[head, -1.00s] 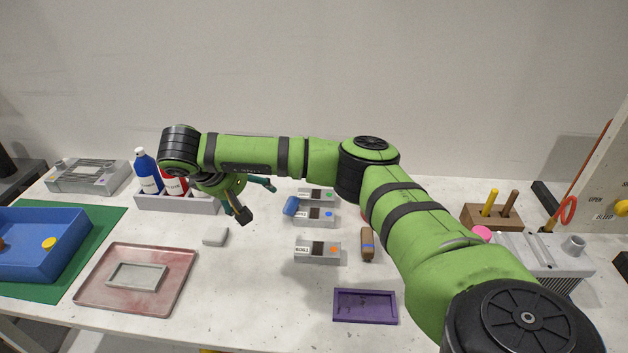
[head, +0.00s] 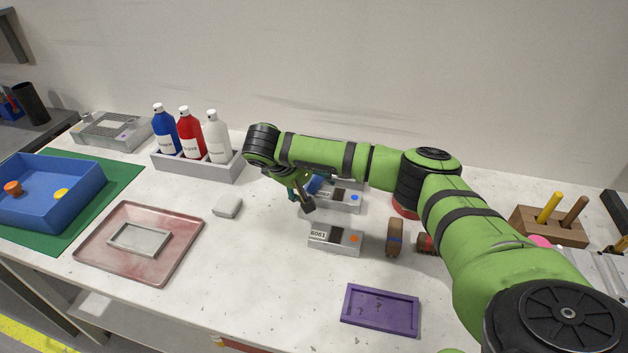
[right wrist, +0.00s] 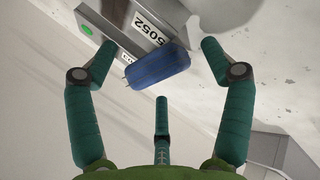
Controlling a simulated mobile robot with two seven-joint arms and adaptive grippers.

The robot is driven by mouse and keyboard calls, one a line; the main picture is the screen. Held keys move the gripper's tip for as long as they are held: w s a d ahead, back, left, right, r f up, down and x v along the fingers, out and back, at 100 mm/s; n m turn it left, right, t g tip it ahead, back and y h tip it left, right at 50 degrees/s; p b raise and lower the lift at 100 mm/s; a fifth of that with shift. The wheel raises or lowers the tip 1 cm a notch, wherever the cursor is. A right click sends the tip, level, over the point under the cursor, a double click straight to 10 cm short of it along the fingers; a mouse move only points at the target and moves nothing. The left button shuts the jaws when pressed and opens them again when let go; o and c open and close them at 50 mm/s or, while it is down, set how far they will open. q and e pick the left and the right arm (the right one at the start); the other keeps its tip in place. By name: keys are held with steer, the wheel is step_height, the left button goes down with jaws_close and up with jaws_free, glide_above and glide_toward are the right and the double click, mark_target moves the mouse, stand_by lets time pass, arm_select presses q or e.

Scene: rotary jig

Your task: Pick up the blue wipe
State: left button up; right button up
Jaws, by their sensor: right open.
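The blue wipe (right wrist: 158,66) is a small rolled blue bundle lying by a grey block marked 5052 (right wrist: 145,22) in the right wrist view. In the head view the wipe (head: 314,184) is partly hidden behind my right gripper (head: 302,196). In the right wrist view my right gripper (right wrist: 158,52) is open, with its fingers spread on either side of the wipe and a third finger below it. Nothing is held. I cannot tell whether any finger touches the wipe. My left gripper is not in view.
A 6061 block (head: 335,238) and a brown brush-like item (head: 395,238) lie in front. A bottle rack (head: 200,166) stands to the left, with a grey piece (head: 227,206) nearer. A purple tray (head: 380,310) lies at the front. The table between is clear.

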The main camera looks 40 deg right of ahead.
mark_target(313, 180)
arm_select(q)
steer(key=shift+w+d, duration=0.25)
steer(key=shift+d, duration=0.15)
arm_select(e)
steer(key=shift+d+f, duration=0.2)
steer(key=c, duration=1.1)
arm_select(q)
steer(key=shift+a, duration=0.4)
arm_select(e)
steer(key=shift+c, duration=0.9)
